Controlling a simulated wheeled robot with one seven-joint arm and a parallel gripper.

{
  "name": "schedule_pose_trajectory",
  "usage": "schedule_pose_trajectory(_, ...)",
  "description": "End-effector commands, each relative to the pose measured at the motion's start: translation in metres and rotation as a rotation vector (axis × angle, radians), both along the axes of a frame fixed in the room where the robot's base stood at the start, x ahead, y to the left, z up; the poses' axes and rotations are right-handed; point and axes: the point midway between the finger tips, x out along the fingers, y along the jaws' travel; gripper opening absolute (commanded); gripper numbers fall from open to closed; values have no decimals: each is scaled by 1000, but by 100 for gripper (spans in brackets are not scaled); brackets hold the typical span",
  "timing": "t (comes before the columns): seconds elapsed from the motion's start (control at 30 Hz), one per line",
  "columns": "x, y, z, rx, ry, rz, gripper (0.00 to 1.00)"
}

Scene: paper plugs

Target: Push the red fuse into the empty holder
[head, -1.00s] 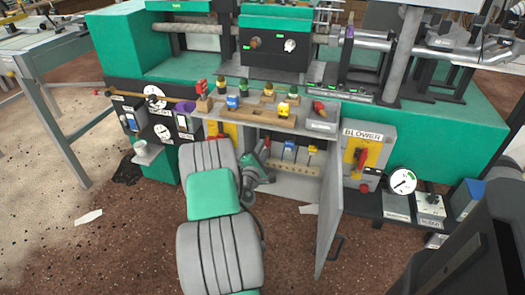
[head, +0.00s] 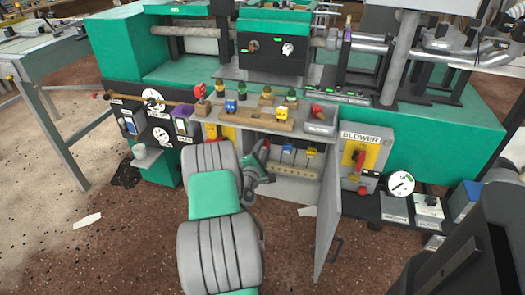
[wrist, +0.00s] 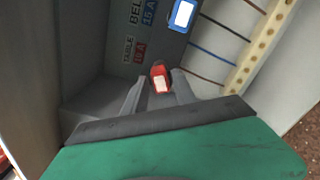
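The red fuse (wrist: 160,77), with a pale face, is between the two fingertips of my gripper (wrist: 161,84) in the wrist view. The fingers flank it closely and appear shut on it. The dark panel in front carries the labels "TABLE 10 A" and "BELT 15 A". A blue fuse (wrist: 183,14) sits by the BELT label. The empty holder cannot be made out; the red fuse and my fingers cover the spot beside the TABLE label. In the head view my gripper (head: 256,165) is at the left side of the open cabinet, its tips partly hidden.
The open grey cabinet door (head: 329,215) stands close on the right of my arm. Inside are a blue fuse (head: 287,148), a yellow one (head: 311,151) and a pale terminal strip (wrist: 262,45) with wires. The wooden block (head: 260,121) and a grey tray (head: 320,127) are on the shelf above.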

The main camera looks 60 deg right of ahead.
Motion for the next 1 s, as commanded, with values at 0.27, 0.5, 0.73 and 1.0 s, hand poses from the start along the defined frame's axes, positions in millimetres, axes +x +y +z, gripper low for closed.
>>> schedule_pose_trajectory(0.27, 0, 0, 0, 0, 0, 0, 46)
schedule_pose_trajectory(0.5, -1, 6, -1, 0, 2, 0, 46)
schedule_pose_trajectory(0.73, -3, 23, -1, 1, 1, 0, 46)
schedule_pose_trajectory(1.0, -6, 41, -1, 1, 1, 0, 46)
